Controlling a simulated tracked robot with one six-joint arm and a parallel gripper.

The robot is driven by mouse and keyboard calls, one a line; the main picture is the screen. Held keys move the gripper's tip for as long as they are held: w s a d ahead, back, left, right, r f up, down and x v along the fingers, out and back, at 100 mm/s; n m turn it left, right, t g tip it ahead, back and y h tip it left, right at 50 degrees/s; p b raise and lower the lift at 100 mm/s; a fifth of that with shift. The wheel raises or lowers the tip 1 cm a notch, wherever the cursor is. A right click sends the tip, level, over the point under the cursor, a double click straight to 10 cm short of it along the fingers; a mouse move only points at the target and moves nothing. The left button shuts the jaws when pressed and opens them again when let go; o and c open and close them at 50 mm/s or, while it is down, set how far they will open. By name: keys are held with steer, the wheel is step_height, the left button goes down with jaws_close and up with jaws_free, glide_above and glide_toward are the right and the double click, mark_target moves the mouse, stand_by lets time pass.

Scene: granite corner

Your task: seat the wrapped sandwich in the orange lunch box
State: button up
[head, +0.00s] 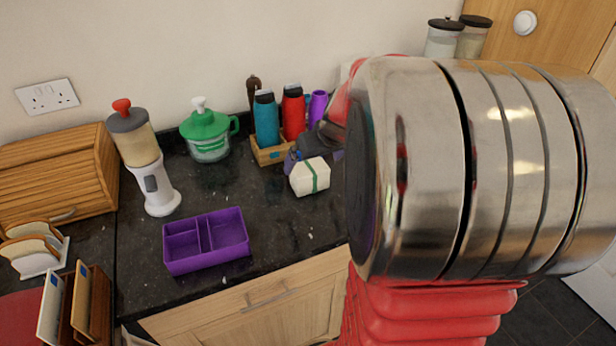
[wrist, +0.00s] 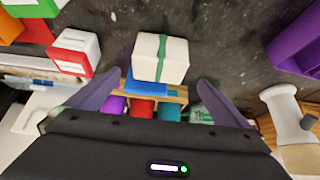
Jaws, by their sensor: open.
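The wrapped sandwich (head: 310,176), a white block with a green band, lies on the dark counter in front of the bottle crate. It also shows in the wrist view (wrist: 172,62). My gripper (wrist: 157,82) is open, with its fingers spread at either side of the sandwich's near end and apart from it. In the head view my gripper is mostly hidden behind my arm. No orange lunch box shows clearly. The divided lunch box (head: 206,241) in the head view is purple and empty, and its edge shows in the wrist view (wrist: 297,45).
A wooden crate (head: 270,154) holds bottles behind the sandwich. A green-lidded jug (head: 208,134), a blender (head: 152,175) and a bread bin (head: 55,175) stand to the left. The counter between sandwich and purple box is clear. A red-and-white box (wrist: 76,52) stands left in the wrist view.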

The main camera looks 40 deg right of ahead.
mark_target(310, 167)
steer(key=shift+x, duration=2.3)
steer(key=shift+d, duration=0.15)
steer(key=c, duration=1.7)
steer(key=shift+c, duration=0.2)
steer(key=shift+r, duration=0.15)
step_height(310, 167, up, 10)
